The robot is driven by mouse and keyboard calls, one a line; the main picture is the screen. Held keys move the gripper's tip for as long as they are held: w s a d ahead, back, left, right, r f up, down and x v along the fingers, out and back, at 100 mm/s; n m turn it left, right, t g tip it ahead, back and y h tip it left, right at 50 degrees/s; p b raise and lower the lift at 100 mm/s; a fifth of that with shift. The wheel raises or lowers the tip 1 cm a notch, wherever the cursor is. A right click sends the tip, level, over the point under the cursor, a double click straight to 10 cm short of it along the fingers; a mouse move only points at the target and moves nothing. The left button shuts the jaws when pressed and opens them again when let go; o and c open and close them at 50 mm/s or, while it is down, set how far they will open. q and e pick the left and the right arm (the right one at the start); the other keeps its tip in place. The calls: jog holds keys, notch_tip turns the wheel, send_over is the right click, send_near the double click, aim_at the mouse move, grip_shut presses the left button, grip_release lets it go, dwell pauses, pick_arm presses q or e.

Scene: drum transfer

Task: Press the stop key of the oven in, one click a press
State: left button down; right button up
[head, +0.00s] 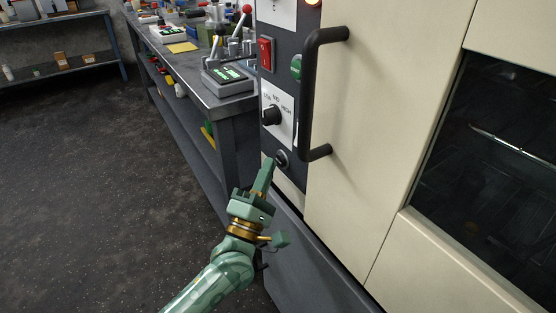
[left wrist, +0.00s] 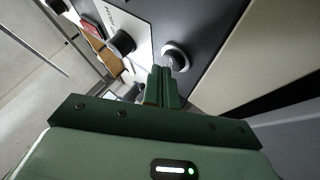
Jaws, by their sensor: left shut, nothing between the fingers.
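The oven's control panel (head: 284,85) is a dark upright strip left of the cream door. Low on it is a round dark key (head: 281,158) with a pale ring, which I take for the stop key; its marking is too small to read. It also shows in the left wrist view (left wrist: 176,58), just beyond the fingertips. My left gripper (head: 268,167) is shut and empty, its fingers pointing up at the panel just below and left of this key. In the left wrist view the fingertips (left wrist: 161,70) overlap the key's lower left edge; I cannot tell whether they touch it.
Above the key are a black dial (head: 271,115) on a white plate, a green button (head: 296,67) and a red rocker switch (head: 265,53). A black door handle (head: 308,95) juts out to the right. A cluttered workbench (head: 215,110) stands left. The floor (head: 80,190) there is clear.

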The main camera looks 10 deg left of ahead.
pick_arm(q)
jog(key=shift+d, duration=0.1)
dwell(0.5)
jog(key=shift+w+d, duration=0.25)
jog(key=shift+w, duration=0.05)
jog(key=shift+r, duration=0.1)
jog(key=shift+s+a, duration=0.25)
jog(key=shift+s, duration=0.05)
